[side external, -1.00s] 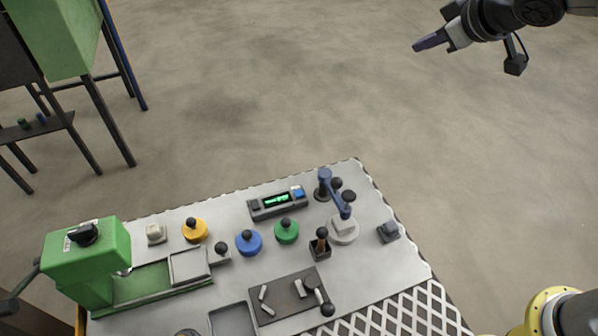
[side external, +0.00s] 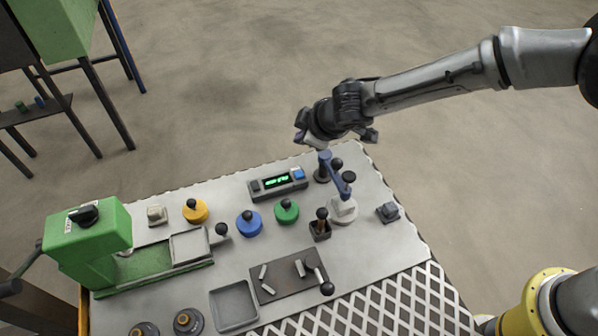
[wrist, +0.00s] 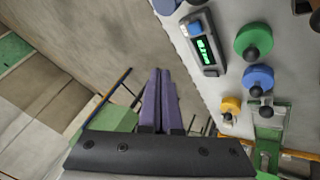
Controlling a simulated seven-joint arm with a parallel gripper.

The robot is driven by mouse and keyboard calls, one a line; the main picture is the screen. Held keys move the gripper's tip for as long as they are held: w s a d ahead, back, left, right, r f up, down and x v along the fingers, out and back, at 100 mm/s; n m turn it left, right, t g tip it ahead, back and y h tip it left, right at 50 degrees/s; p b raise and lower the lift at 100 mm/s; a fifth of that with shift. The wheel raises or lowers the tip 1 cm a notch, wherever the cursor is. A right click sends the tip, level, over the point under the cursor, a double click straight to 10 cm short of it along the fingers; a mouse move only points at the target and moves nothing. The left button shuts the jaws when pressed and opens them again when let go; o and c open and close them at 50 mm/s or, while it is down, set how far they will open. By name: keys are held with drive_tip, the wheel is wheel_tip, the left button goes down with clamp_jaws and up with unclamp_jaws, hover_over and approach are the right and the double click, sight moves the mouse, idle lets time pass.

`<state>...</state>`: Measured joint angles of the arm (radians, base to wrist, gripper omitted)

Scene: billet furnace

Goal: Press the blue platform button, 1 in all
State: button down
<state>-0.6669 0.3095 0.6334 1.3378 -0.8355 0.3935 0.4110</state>
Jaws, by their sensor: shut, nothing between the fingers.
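A round blue platform (side external: 249,224) with a black knob on top stands mid-table, between a yellow one (side external: 195,211) and a green one (side external: 286,211). In the wrist view the blue platform (wrist: 258,78) is at the right, with the green one (wrist: 253,38) above and the yellow one (wrist: 231,106) below left. A small blue button (side external: 298,174) sits on the right end of the dark display box (side external: 258,196). My gripper (side external: 299,136) is in the air by the table's back edge, beyond the display box. Its purple fingers (wrist: 159,72) are shut and empty, apart from every button.
A blue lever post (side external: 325,165) stands right of the display box, near my gripper. A green machine (side external: 85,245) occupies the table's left end. A dark plate with small bars (side external: 285,285) and a grey tray (side external: 234,304) lie in front.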

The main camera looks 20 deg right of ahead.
sight(302, 175)
idle(0.3)
drive_tip(key=shift+f, duration=4.35)
